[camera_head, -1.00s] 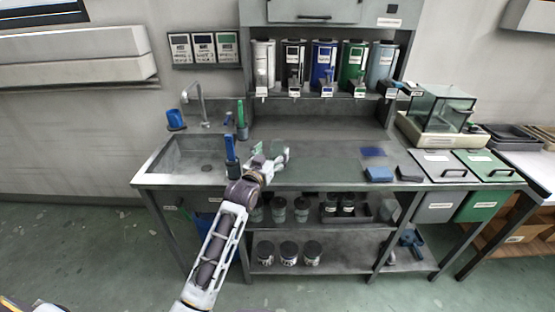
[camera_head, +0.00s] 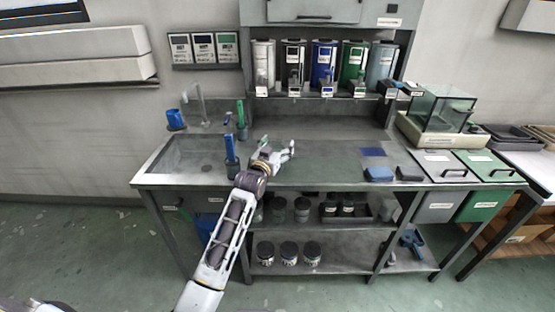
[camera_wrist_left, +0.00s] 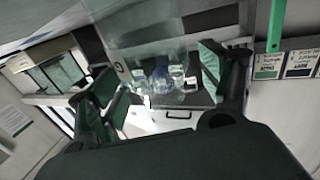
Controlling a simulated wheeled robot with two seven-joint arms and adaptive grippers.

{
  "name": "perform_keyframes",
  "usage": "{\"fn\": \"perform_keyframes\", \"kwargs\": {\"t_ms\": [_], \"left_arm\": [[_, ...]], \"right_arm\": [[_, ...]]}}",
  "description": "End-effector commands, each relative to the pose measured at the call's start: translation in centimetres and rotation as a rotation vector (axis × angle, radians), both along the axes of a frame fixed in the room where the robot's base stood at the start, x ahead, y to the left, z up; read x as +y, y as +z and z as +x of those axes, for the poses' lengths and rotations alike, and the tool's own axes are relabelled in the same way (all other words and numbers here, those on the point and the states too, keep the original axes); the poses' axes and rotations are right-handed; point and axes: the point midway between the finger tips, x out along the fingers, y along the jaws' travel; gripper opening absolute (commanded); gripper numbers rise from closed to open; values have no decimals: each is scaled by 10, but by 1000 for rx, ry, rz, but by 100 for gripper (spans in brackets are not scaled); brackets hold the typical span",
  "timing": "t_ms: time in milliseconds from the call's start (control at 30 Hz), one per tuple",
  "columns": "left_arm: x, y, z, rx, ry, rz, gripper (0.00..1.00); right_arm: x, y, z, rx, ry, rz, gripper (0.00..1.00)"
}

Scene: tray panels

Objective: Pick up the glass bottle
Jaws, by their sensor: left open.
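A clear glass bottle (camera_wrist_left: 145,35) fills the upper middle of the left wrist view, with shelf objects showing through it. My left gripper (camera_wrist_left: 158,82) is open, with one green-padded finger on each side of the glass in that picture. I cannot tell whether the fingers touch it. In the head view my left gripper (camera_head: 279,149) is above the front middle of the metal counter (camera_head: 330,172). There the bottle cannot be made out clearly at the gripper. My right gripper is not in view.
A blue bottle-like item (camera_head: 231,147) stands by the sink (camera_head: 195,160), left of my gripper. Blue pads (camera_head: 379,174) lie to the right. A glass case (camera_head: 440,110) stands at the counter's right. Dispensers (camera_head: 323,68) line the back shelf. The counter behind the gripper is mostly clear.

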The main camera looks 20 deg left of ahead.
Motion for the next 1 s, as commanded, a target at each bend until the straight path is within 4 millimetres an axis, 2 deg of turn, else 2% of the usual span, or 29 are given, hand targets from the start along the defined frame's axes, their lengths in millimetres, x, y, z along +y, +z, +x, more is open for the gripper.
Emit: {"fn": "perform_keyframes", "kwargs": {"t_ms": [200,233,767,1000], "left_arm": [[0,0,0,0,0,0,79],[0,0,0,0,0,0,77],[0,0,0,0,0,0,9],[0,1,0,-2,0,0,8]], "right_arm": [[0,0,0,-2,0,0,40],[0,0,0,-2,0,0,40],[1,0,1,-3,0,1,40],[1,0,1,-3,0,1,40]]}}
